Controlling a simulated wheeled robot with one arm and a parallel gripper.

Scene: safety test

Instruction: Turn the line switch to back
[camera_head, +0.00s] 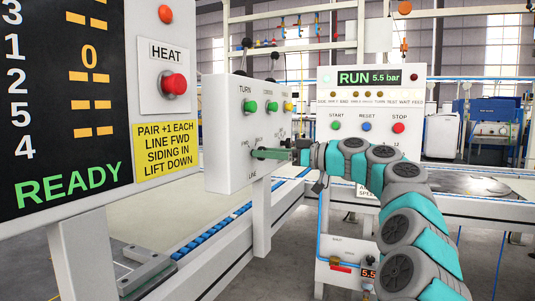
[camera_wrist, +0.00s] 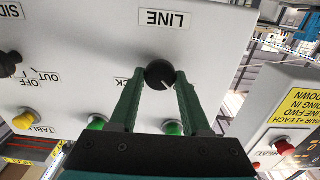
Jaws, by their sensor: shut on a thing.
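The line switch is a round black knob (camera_wrist: 158,74) on a white control box (camera_head: 230,160), beside the upside-down LINE label (camera_wrist: 165,19) in the wrist view. Its small white mark points to the lower right there. My gripper (camera_wrist: 161,83) has its two green fingers around the knob, one on each side, and is shut on it. A partly hidden label ending in "CK" shows left of the left finger. In the head view my gripper (camera_head: 268,154) reaches the box front from the right, over the knob, which is hidden there. The FWD label (camera_head: 246,144) shows just left of it.
Green buttons (camera_head: 251,106) and a yellow one (camera_head: 288,106) sit above on the same box. A black SIDING knob (camera_wrist: 9,63) is close by. A red HEAT button (camera_head: 174,84) is on the left panel. A RUN 5.5 bar panel (camera_head: 370,78) stands behind.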

